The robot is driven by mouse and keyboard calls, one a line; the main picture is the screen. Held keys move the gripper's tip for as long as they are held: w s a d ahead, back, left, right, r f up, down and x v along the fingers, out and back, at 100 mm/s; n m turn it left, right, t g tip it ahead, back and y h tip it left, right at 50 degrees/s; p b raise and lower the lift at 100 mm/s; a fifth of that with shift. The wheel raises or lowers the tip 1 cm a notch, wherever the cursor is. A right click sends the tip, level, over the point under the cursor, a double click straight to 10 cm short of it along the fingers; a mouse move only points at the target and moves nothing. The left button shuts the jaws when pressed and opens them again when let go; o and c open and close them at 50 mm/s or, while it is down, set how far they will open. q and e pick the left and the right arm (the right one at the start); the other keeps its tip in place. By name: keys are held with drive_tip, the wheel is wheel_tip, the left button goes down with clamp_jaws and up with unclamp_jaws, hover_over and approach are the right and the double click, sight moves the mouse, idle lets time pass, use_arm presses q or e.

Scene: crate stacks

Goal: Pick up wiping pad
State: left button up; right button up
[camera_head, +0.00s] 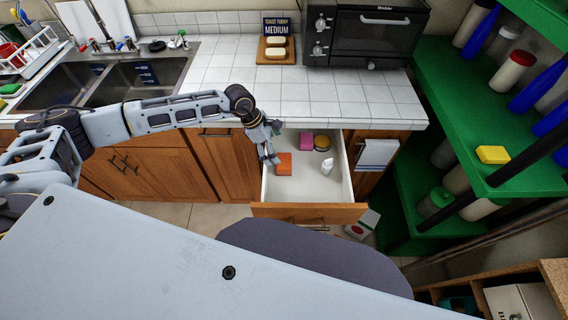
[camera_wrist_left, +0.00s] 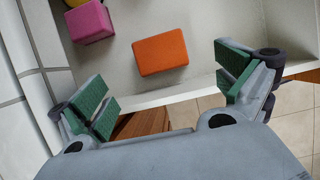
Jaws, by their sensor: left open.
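An orange block-shaped pad (camera_head: 284,163) lies flat in the open drawer (camera_head: 343,190), near its left side. It also shows in the wrist view (camera_wrist_left: 160,52), whole and unobstructed. My left gripper (camera_head: 270,156) is over the drawer's left edge, beside the orange pad in the head view. In the wrist view its green-padded fingers (camera_wrist_left: 165,90) are spread wide with nothing between them, and the pad lies beyond the fingertips. A pink block (camera_head: 306,139) lies farther back in the drawer. I cannot tell by label which block is the wiping pad. My right gripper is not in view.
A round yellow-topped item (camera_head: 322,143) and a small white item (camera_head: 328,167) share the drawer. A tiled counter (camera_head: 300,95) overhangs its back. A yellow sponge (camera_head: 493,154) sits on green shelves (camera_head: 450,110) at right. A towel (camera_head: 377,153) hangs right of the drawer.

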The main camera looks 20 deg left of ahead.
sight(283, 161)
use_arm(q)
drive_tip(key=shift+x, duration=1.95)
drive_tip(key=shift+d+f, duration=0.1)
drive_tip(key=shift+f, duration=0.05)
drive_tip(key=shift+x, duration=2.65)
drive_tip(key=c, duration=0.9)
